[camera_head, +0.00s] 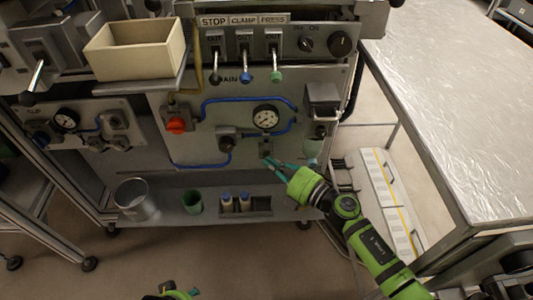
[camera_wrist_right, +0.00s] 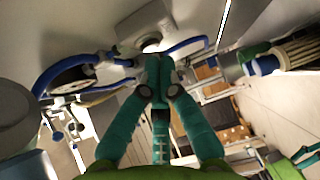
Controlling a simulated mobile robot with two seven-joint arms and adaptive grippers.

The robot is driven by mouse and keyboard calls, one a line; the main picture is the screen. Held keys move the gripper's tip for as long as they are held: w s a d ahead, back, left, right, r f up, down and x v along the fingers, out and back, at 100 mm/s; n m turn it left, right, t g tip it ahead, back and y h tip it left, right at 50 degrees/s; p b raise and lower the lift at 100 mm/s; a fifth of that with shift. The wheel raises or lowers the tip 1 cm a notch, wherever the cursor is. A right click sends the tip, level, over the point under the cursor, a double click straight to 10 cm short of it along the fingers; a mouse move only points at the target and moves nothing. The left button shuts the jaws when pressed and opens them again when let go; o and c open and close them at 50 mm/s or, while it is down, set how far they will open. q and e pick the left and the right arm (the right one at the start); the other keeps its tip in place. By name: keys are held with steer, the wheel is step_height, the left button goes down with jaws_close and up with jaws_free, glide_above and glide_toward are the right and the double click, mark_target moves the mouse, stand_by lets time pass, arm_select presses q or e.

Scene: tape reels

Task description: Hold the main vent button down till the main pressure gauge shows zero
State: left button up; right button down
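The main pressure gauge (camera_head: 265,117) is a round white dial on the grey panel under the "MAIN" lettering. Its needle reading is too small to tell. It shows edge-on in the wrist view (camera_wrist_right: 70,76). A small grey block (camera_head: 265,146) below the gauge looks like the vent button's housing; it also shows in the wrist view (camera_wrist_right: 150,36). My right gripper (camera_head: 265,160) has its teal fingertips together, just below and in front of this block. The tips hide the button face, so I cannot tell contact. My left gripper (camera_head: 175,293) is barely in view at the bottom edge.
Blue hoses (camera_head: 240,101) run round the gauge. A red knob (camera_head: 176,125) and a black knob (camera_head: 226,143) stick out to its left. A filter unit (camera_head: 321,104) hangs at right. A metal cup (camera_head: 134,199) and a green cup (camera_head: 192,201) stand on the lower shelf.

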steer(key=s+p, duration=0.1)
steer(key=s, duration=0.4)
steer(key=shift+s+a, duration=0.1)
steer(key=shift+a, duration=0.1)
steer(key=shift+f, duration=0.1)
stand_by(0.4)
